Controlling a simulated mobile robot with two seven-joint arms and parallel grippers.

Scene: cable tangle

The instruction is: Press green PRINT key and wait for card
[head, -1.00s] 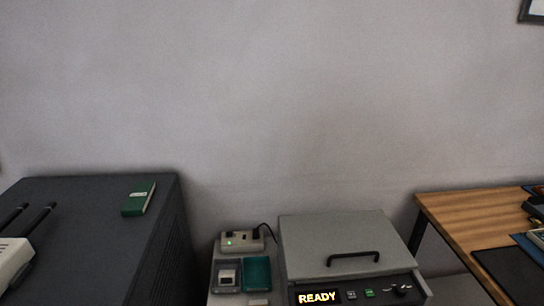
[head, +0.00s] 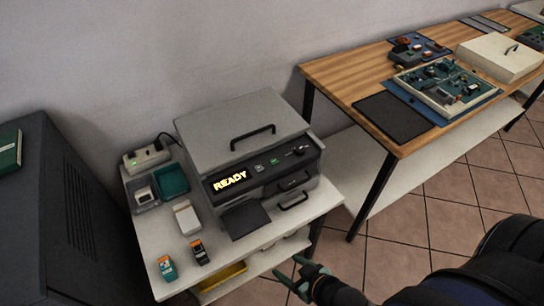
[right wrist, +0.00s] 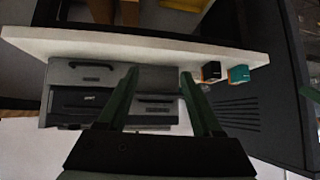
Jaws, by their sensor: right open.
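The grey printer (head: 250,140) stands on a white table with its lid shut. My right gripper (head: 288,266) is open and empty, in front of the table's edge and well apart from the key. In the right wrist view its open fingers (right wrist: 160,73) show before the printer's front (right wrist: 110,95). My left gripper is out of view.
On the white table (head: 325,200) left of the printer are a power box (head: 146,158), a teal tray (head: 172,181), a white box (head: 186,217) and two small cartridges (head: 168,268) (head: 200,252). A dark cabinet (head: 60,220) stands left, a wooden bench (head: 345,75) right.

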